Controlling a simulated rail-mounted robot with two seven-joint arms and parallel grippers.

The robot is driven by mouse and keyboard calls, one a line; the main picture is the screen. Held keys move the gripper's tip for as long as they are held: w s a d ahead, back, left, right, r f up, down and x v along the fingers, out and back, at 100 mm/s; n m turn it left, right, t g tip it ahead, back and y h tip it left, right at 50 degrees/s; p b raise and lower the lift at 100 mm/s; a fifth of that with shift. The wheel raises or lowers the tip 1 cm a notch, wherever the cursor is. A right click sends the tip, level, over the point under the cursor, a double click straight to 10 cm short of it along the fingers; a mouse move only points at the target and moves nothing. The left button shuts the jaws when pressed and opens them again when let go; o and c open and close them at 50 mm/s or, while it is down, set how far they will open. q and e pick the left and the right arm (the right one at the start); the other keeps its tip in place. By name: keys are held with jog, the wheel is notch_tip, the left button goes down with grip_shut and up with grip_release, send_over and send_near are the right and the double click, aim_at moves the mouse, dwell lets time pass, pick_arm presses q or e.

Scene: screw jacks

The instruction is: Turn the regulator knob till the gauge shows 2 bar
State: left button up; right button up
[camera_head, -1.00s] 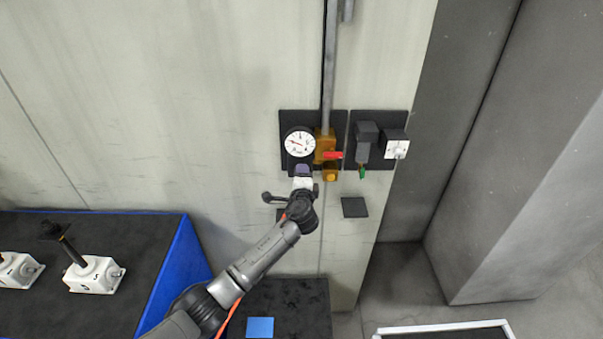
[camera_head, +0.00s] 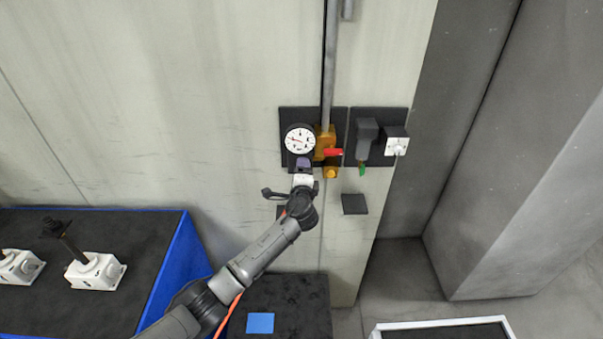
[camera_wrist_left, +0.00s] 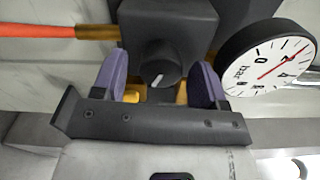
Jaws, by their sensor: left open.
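The round white gauge (camera_head: 299,139) with a black rim is on a dark wall panel. Its red needle shows in the wrist view, where the gauge (camera_wrist_left: 268,62) is at the right, turned; I cannot read the exact value. The dark regulator knob (camera_wrist_left: 158,62), with a pale mark on its face, is in the middle of the wrist view. My left gripper (camera_head: 303,163) is just below the gauge. In the wrist view its two purple fingers stand open on either side of the knob; contact is unclear. In the head view the gripper hides the knob. My right gripper is not in view.
A brass valve (camera_head: 325,142) with a red handle (camera_head: 333,152) sits right of the gauge below a vertical pipe (camera_head: 329,75). A second panel with a dark fitting (camera_head: 366,138) and a white-faced box (camera_head: 396,146) is farther right. White screw jacks (camera_head: 97,271) stand on the left bench.

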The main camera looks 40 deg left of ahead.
pick_arm(q)
jog(key=b+v, duration=0.1)
jog(key=v, duration=1.3)
jog(key=shift+b, duration=0.35)
jog(key=shift+w, duration=0.1)
